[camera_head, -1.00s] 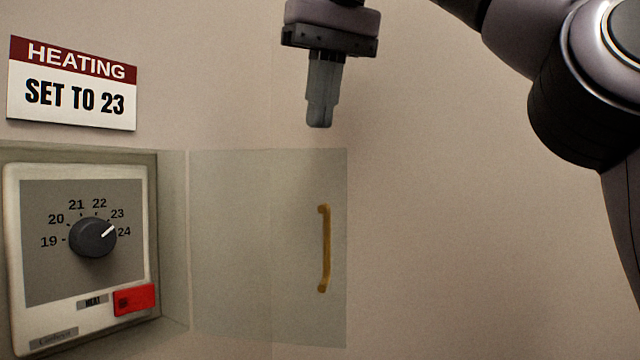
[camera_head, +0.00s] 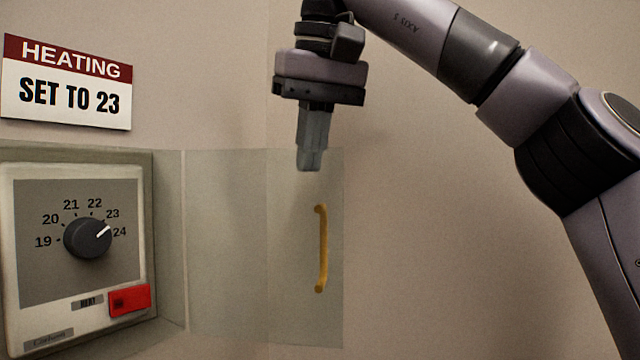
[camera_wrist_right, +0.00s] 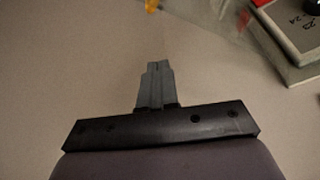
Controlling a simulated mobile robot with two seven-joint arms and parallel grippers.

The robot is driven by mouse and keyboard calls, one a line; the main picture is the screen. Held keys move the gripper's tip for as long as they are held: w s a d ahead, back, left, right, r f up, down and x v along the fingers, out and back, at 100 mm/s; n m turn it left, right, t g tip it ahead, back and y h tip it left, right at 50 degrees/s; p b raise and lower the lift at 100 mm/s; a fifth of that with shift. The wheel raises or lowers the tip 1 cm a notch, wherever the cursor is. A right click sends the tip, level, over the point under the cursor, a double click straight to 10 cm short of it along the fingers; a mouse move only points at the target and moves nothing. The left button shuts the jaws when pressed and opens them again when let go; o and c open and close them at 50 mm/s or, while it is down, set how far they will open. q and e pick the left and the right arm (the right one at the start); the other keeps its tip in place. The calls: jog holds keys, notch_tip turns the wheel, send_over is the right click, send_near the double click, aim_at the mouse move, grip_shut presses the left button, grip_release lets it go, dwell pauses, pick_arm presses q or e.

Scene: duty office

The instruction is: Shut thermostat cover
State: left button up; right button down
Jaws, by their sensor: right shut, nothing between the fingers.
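The thermostat (camera_head: 60,300) is at the left of the head view, in a grey frame. Its dark dial (camera_head: 87,238) has a white pointer aimed between 23 and 24. The clear cover (camera_head: 225,250) stands swung open to the right of the thermostat, with a yellow handle (camera_head: 321,248) near its free edge. My right gripper (camera_head: 309,168) is shut and empty, pointing down. In the picture it overlaps the cover's top edge, just above the handle; I cannot tell whether it touches the cover. The wrist view shows the shut fingers (camera_wrist_right: 156,68) and part of the thermostat (camera_wrist_right: 290,30). My left gripper is not in view.
A sign (camera_head: 66,82) on the wall above the thermostat reads HEATING SET TO 23. A red block (camera_head: 130,300) sits at the thermostat's lower right. The wall (camera_head: 430,260) right of the cover is bare. My right arm spans the upper right.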

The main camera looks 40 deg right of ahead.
aim_at(318, 185)
jog(key=shift+s+a+f, duration=0.1)
jog(key=shift+s+f, duration=0.3)
jog(key=shift+f, duration=0.35)
jog(key=shift+s+a+f, duration=0.1)
jog(key=shift+s+f, duration=0.3)
jog(key=shift+f, duration=0.3)
jog(key=shift+s+f, duration=0.4)
jog(key=shift+f, duration=0.35)
jog(key=shift+a, duration=0.15)
